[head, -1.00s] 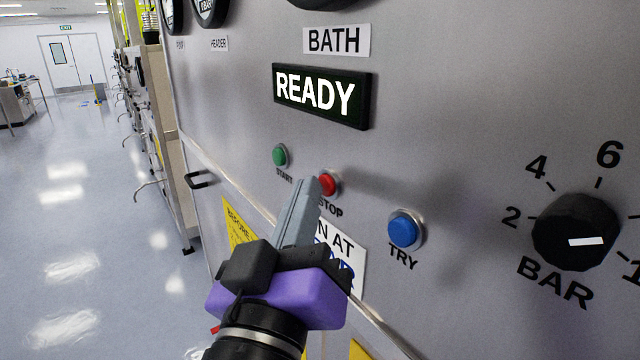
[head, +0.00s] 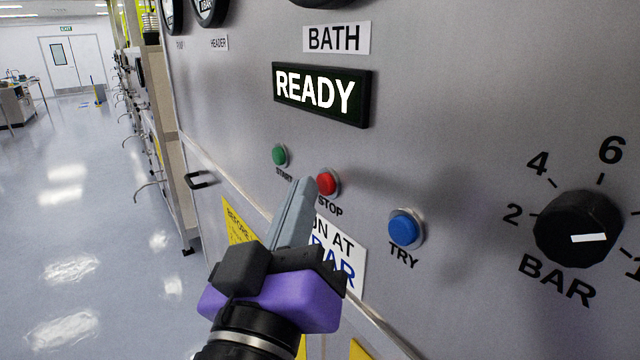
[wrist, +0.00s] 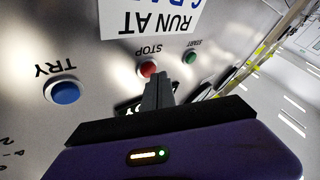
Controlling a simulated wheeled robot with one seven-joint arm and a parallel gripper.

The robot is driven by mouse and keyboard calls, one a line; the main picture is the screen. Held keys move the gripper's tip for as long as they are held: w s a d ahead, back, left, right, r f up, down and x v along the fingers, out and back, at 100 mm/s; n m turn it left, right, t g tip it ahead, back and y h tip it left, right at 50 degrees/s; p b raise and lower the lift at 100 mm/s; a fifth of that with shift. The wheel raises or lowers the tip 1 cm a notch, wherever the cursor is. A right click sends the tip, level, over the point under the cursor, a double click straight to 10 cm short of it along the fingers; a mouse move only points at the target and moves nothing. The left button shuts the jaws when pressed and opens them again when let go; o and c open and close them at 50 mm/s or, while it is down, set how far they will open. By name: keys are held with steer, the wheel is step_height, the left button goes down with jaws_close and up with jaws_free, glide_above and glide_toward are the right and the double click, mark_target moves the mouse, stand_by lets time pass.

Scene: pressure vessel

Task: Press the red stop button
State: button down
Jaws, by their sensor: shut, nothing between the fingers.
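The red stop button (head: 327,183) sits on the grey panel above the word STOP, between the green start button (head: 280,155) and the blue TRY button (head: 405,229). My gripper (head: 303,182) is shut and empty, its fingertips just left of the red button in the head view. A small gap of panel shows between the tips and the button there. In the wrist view the red button (wrist: 148,69) shows just beyond my fingertips (wrist: 158,76). I cannot tell whether the tips touch the panel. The display (head: 320,95) reads READY.
A black BAR knob (head: 578,229) is on the right of the panel. A "RUN AT" label (head: 343,262) is below the buttons, partly behind my gripper. A black handle (head: 201,180) sticks out at the left. Open floor (head: 70,230) lies left of the panel.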

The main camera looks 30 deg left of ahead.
steer(key=s, duration=0.1)
steer(key=s+a+b, duration=0.1)
steer(key=s, duration=0.1)
steer(key=s+a, duration=0.1)
steer(key=s, duration=0.1)
steer(key=shift+s+a, duration=0.15)
steer(key=shift+s, duration=0.05)
steer(key=shift+r, duration=0.1)
stand_by(0.8)
step_height(320, 180, up, 2)
steer(key=s+a+r+n+y, duration=0.1)
steer(key=s+a+n+y, duration=0.1)
steer(key=s+y, duration=0.15)
steer(key=d+f+m+g, duration=0.2)
steer(key=d+f+g, duration=0.1)
steer(key=d+f, duration=2.1)
steer(key=s+d+f+m+g+h, duration=0.1)
steer(key=s+d+f+m+h, duration=0.3)
steer(key=s+d+f, duration=0.3)
steer(key=s+d+f+m+g+h, duration=0.1)
steer(key=s+d+f+m+h, duration=0.4)
steer(key=d, duration=0.9)
steer(key=s+f+h, duration=0.2)
steer(key=s+f, duration=0.1)
steer(key=s, duration=0.1)
steer(key=shift+m, duration=0.3)
